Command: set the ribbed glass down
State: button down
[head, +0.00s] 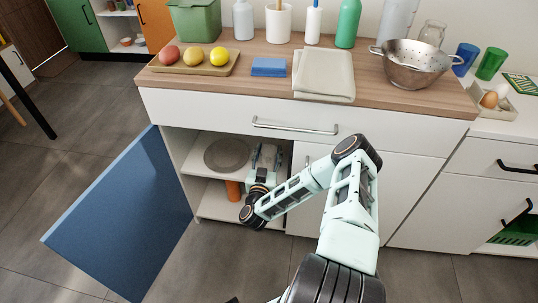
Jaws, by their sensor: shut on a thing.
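My gripper (267,154) reaches into the open cabinet (205,147) below the counter, at the upper shelf's level. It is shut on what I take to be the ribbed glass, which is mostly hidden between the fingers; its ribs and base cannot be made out. I cannot tell whether the glass touches the shelf. A round grey plate (227,154) is on the upper shelf, just left of my gripper.
The blue cabinet door (125,220) stands open at left. An orange cylinder (234,190) stands on the lower shelf. The counter above holds a fruit board (166,66), blue sponge (269,67), folded cloth (323,75) and colander (413,65). A drawer handle (295,127) juts out above the opening.

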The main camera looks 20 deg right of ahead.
jog(key=shift+f, duration=0.3)
jog(key=shift+f, duration=0.15)
jog(key=c, duration=1)
grip_release()
jog(key=shift+c, duration=0.2)
jog(key=shift+r, duration=0.25)
jog(key=p+v, duration=0.2)
jog(key=v, duration=0.5)
jog(key=shift+s+a+p, duration=0.2)
jog(key=shift+s+p, duration=0.1)
jog(key=shift+p, duration=0.1)
jog(key=shift+p+v, duration=1.35)
jog(key=shift+v, duration=0.8)
